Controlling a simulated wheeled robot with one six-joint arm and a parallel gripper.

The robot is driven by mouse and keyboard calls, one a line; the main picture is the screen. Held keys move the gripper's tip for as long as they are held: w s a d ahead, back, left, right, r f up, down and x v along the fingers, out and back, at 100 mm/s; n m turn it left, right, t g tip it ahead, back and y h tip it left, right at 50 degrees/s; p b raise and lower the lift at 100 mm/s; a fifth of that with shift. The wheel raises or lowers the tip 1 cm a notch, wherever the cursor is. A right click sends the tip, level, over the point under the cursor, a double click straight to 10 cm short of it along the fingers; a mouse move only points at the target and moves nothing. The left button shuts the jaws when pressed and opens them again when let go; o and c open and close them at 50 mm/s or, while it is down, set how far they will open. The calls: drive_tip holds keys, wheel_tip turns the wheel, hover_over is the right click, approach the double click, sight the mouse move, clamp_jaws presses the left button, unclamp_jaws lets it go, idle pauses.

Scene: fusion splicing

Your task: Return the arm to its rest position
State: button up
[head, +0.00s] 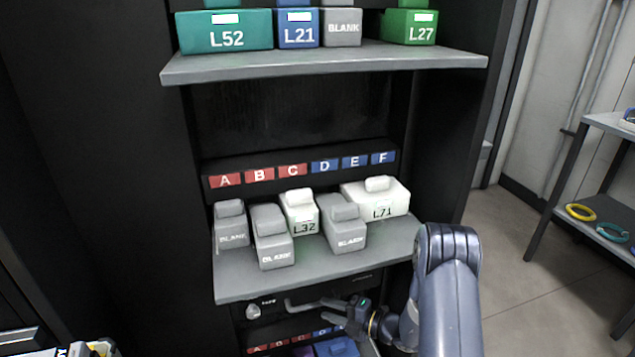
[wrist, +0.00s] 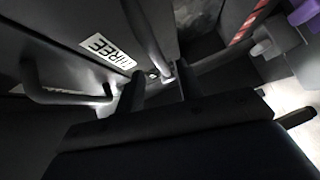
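My arm (head: 447,285) reaches in from the lower right of the head view and bends down below the middle shelf. My gripper (head: 338,311) is low in front of the cabinet, to the right of a drawer handle (head: 300,306). Its two fingers stand apart. In the wrist view my gripper (wrist: 160,88) also shows a gap between its fingers. A metal bar (wrist: 150,35) runs down close to that gap; I cannot tell whether it touches a finger. I see nothing held.
The middle shelf (head: 255,290) carries grey BLANK blocks and white blocks L32 (head: 302,222) and L71 (head: 390,208). The upper shelf (head: 330,65) juts out above. A panel labelled THREE (wrist: 108,53) is close to my gripper. A side rack (head: 605,205) stands right, with open floor before it.

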sight(314, 306)
drive_tip(key=b+x, duration=0.1)
drive_tip(key=x, duration=0.4)
drive_tip(key=shift+w+a+f, duration=0.1)
drive_tip(key=shift+a+f, duration=0.05)
drive_tip(key=shift+a, duration=0.2)
drive_tip(key=shift+s+d, duration=0.2)
drive_tip(key=shift+s, duration=0.15)
